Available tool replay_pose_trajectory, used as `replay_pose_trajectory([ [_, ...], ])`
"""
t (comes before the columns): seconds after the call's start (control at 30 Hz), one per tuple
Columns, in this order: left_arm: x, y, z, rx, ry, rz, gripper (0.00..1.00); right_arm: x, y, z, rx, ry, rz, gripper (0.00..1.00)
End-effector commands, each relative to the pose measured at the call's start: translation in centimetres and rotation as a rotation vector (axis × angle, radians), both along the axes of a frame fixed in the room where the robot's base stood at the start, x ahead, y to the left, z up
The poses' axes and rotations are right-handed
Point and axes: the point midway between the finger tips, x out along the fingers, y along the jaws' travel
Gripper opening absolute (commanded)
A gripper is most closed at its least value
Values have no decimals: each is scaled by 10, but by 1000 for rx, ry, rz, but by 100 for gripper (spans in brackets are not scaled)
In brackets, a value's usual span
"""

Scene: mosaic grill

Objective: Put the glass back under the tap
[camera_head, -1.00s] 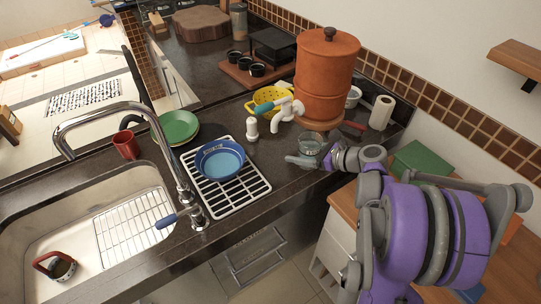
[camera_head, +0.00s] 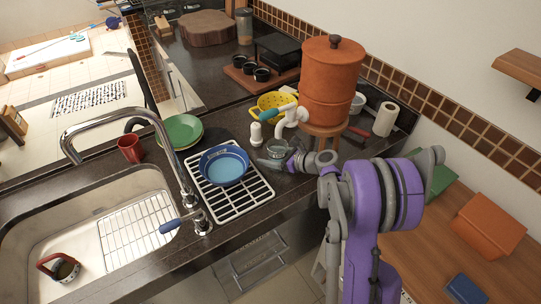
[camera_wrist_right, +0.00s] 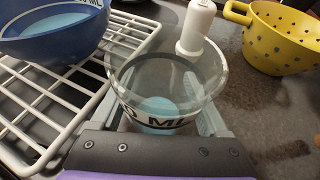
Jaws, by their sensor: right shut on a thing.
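A clear glass (camera_head: 277,148) with dark lettering is between the fingers of my right gripper (camera_head: 272,158). In the right wrist view the glass (camera_wrist_right: 165,75) is upright, its wide rim facing the camera, with a pale blue patch at its bottom; the gripper (camera_wrist_right: 160,118) is shut on its sides. The orange clay water filter (camera_head: 328,75) stands behind it on a wooden stand. Its white tap (camera_head: 290,117) with a teal handle points left, behind and a little right of the glass. My left gripper is not in view.
A white bottle (camera_head: 256,134) stands just behind the glass. A yellow colander (camera_head: 268,106) is behind it. To the left, a blue bowl (camera_head: 224,169) sits on a white rack (camera_head: 248,199). A paper roll (camera_head: 385,119) is right of the filter.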

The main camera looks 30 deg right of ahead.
Motion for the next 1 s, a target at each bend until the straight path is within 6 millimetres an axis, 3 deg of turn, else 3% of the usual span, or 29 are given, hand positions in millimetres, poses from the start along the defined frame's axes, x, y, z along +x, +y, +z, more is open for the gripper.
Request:
replay_pose_trajectory([
  [0.27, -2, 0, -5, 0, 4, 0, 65, -1, 0, -5, 0, 1, 0, 0],
  [0.3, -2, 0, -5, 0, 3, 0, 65, -1, 0, -5, 0, 1, 0, 82],
  [0.4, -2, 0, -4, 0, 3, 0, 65, -1, 0, -4, 0, 0, 0, 100],
  [0.77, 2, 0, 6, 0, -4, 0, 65, 1, 0, -1, 0, -2, 0, 100],
  [1.0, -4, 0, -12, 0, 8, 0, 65, -42, -18, 10, 0, 2, -5, 100],
])
